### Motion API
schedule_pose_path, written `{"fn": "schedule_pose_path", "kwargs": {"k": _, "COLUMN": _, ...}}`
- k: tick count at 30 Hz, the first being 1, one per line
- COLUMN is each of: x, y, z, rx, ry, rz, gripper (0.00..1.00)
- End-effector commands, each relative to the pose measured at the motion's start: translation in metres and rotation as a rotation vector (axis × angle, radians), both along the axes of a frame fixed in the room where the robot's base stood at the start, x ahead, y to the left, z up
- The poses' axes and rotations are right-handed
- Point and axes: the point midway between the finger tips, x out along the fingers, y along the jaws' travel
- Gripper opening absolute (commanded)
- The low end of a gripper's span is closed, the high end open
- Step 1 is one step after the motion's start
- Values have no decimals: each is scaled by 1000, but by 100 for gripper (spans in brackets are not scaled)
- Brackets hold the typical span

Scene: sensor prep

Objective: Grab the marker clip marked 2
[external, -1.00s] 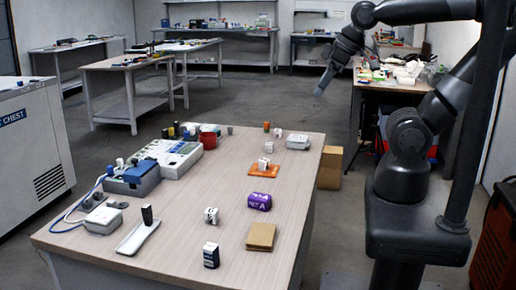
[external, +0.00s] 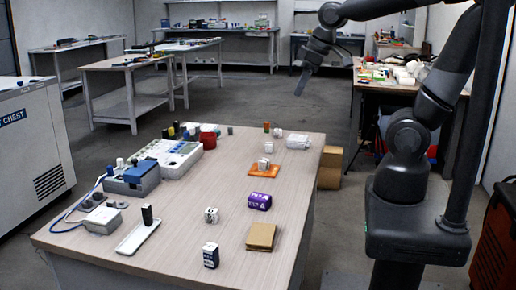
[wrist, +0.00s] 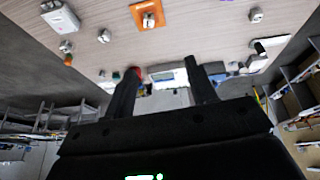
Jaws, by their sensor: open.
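Several small white clips with dark marks are on the table; I cannot read which carries a 2. One clip (external: 211,215) stands in the table's middle front, another clip (external: 263,162) sits on an orange tray, and smaller clips (external: 277,133) and (external: 230,130) are near the far edge. In the wrist view a clip (wrist: 148,21) shows on the orange tray, with others at the left (wrist: 65,46), (wrist: 104,36) and the right (wrist: 256,15). My gripper (external: 299,90) is in the air beyond the table's far right corner. Its fingers (wrist: 162,68) are apart and empty.
The table (external: 175,235) also holds a purple block (external: 259,201), brown box (external: 261,236), dark-and-white block (external: 211,256), white tray (external: 138,237), white box (external: 298,141) and red mug (external: 208,139). Devices crowd its left side. The right-middle has free room between items.

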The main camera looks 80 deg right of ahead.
Motion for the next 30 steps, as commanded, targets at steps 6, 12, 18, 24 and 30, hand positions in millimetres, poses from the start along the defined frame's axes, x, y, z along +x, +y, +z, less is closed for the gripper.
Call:
{"fn": "schedule_pose_path", "kwargs": {"k": 6, "x": 46, "y": -45, "z": -27, "rx": -15, "ry": 83, "rz": 9, "gripper": 52}}
{"fn": "schedule_pose_path", "kwargs": {"k": 12, "x": 79, "y": -93, "z": -62, "rx": -11, "ry": 149, "rz": 27, "gripper": 52}}
{"fn": "schedule_pose_path", "kwargs": {"k": 18, "x": 101, "y": -147, "z": -106, "rx": 9, "ry": 204, "rz": 44, "gripper": 52}}
{"fn": "schedule_pose_path", "kwargs": {"k": 24, "x": 111, "y": -188, "z": -145, "rx": 32, "ry": 237, "rz": 60, "gripper": 52}}
{"fn": "schedule_pose_path", "kwargs": {"k": 30, "x": 113, "y": -204, "z": -164, "rx": 41, "ry": 247, "rz": 69, "gripper": 52}}
